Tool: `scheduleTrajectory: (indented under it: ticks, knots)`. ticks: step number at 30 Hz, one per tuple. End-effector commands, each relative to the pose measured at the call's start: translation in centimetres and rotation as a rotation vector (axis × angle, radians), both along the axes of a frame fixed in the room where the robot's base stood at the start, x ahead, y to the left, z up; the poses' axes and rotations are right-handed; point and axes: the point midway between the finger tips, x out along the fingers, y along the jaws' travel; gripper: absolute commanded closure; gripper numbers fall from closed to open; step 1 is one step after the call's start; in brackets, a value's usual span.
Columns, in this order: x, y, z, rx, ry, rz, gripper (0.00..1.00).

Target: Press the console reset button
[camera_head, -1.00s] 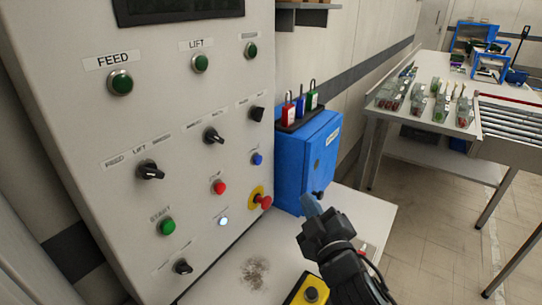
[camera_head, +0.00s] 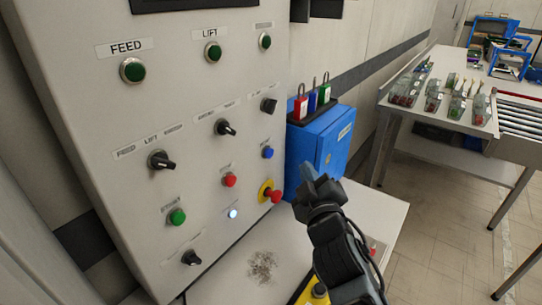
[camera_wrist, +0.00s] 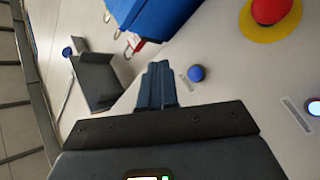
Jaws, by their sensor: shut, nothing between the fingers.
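The console panel (camera_head: 95,125) fills the left of the head view. A small blue button (camera_head: 267,152) sits on its right side, under a label too small to read; I cannot confirm that it is the reset button. It also shows in the wrist view (camera_wrist: 197,72), just right of my fingertips. My gripper (camera_head: 310,174) is shut and empty, to the right of and lower than the blue button in the head view, apart from it. In the wrist view the closed fingers (camera_wrist: 158,72) point toward the panel.
A red emergency stop (camera_head: 274,195) on a yellow ring juts out below the blue button. Red (camera_head: 229,180), green (camera_head: 177,216) and lit white (camera_head: 232,213) buttons are nearby. A blue box (camera_head: 318,140) with padlocks stands close behind my gripper. A white table lies below.

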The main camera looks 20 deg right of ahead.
Motion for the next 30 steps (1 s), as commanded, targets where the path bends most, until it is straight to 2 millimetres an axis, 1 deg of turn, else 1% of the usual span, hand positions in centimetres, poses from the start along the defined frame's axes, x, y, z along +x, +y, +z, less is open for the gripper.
scheduleTrajectory:
  ticks: [3,9,15,21,30]
  knots:
    - [1.4,1.1,-0.2,0.0,-0.002,0.002,1.0]
    - [3.4,2.5,-0.3,0.001,-0.001,0.001,1.0]
    - [4.7,3.4,-0.2,0.0,-0.001,0.0,1.0]
    - [5.2,3.7,-0.1,-0.001,0.002,0.0,1.0]
    - [5.1,3.7,0.0,-0.001,0.0,0.0,1.0]
